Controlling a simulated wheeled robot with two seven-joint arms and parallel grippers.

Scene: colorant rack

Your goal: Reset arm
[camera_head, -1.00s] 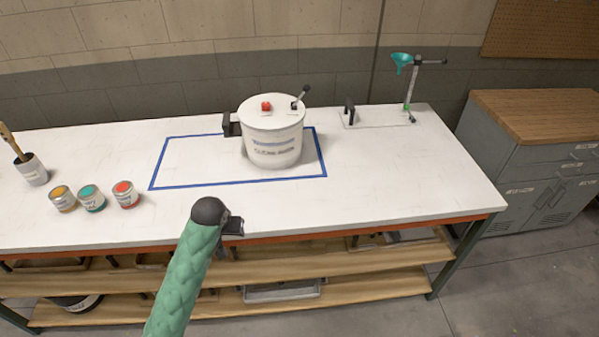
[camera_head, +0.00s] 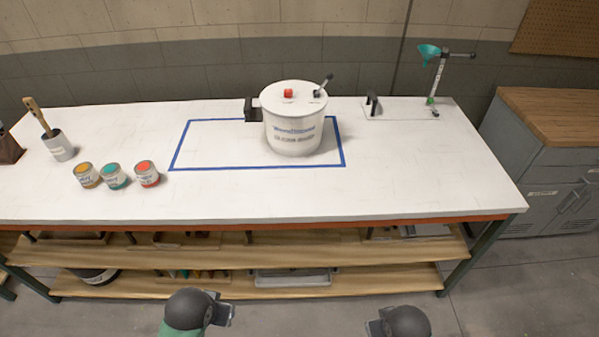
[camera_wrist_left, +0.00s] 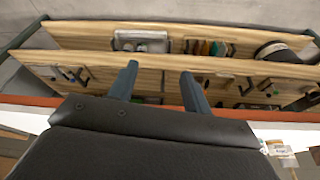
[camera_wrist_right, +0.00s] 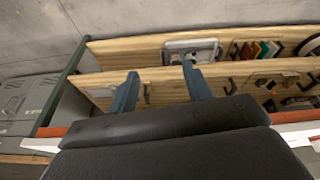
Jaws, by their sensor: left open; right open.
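My left gripper shows in the left wrist view (camera_wrist_left: 159,70), its two blue-grey fingers apart with nothing between them. My right gripper shows in the right wrist view (camera_wrist_right: 160,70), also open and empty. Both face the wooden shelves under the bench. In the head view, the ends of both my arms show at the bottom edge, in front of the bench; the fingers cannot be made out there. Neither gripper touches anything that I can see.
The white bench (camera_head: 420,190) holds a white lidded bucket (camera_head: 293,125) in a blue tape rectangle (camera_head: 205,169). Orange (camera_head: 86,175), teal (camera_head: 114,176) and red (camera_head: 147,174) cans stand left. A teal funnel (camera_head: 429,52) is on a stand. A grey cabinet (camera_head: 540,195) stands right.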

